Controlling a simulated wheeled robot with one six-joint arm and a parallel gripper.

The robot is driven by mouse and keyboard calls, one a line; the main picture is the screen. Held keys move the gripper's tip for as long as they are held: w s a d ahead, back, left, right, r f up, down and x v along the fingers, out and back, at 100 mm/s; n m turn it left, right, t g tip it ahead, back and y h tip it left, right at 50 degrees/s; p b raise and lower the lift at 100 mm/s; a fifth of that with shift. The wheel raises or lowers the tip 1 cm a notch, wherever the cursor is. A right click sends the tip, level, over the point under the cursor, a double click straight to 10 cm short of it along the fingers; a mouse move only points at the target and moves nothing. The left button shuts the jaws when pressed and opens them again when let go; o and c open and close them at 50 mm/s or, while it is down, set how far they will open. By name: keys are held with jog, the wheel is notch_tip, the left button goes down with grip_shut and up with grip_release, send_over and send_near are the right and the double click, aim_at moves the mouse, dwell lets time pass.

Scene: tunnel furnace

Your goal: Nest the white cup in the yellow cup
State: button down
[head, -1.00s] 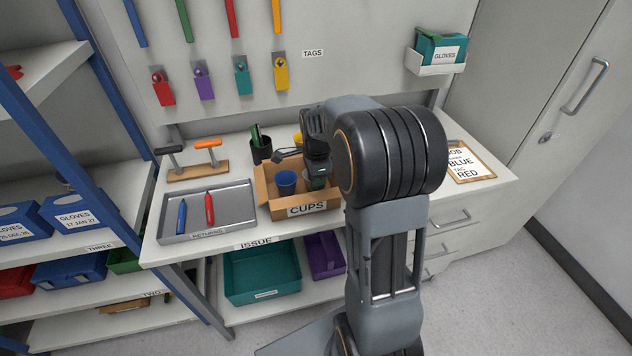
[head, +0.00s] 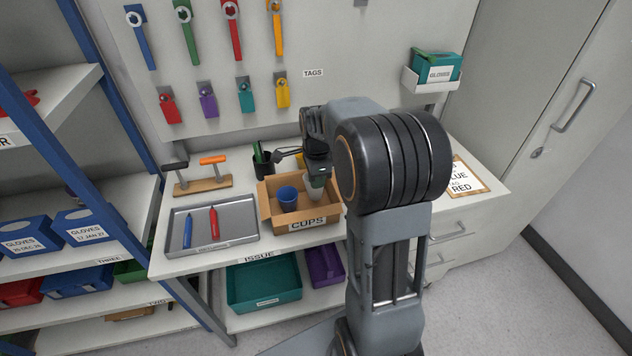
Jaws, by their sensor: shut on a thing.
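My gripper (head: 317,176) is over the right part of the cardboard box labelled CUPS (head: 303,223). It is shut on the white cup (head: 314,190), whose pale side shows below the fingers. I cannot tell how far the cup is clear of the box floor. A blue cup (head: 287,197) stands in the left part of the box. A small patch of yellow (head: 299,155) shows behind my gripper, beyond the box; it may be the yellow cup, but my arm hides most of it.
A grey tray (head: 240,233) with a blue and a red marker is left of the box. A dark pen holder (head: 262,163) and a wooden stand (head: 203,185) are behind. A clipboard (head: 470,190) lies at the right. Blue-framed shelving stands at the left.

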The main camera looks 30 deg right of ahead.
aim_at(316, 194)
notch_tip(316, 194, up, 8)
jog(key=p, duration=0.4)
jog(key=shift+f+p, duration=0.25)
jog(key=shift+p, duration=0.05)
jog(key=shift+a, duration=0.1)
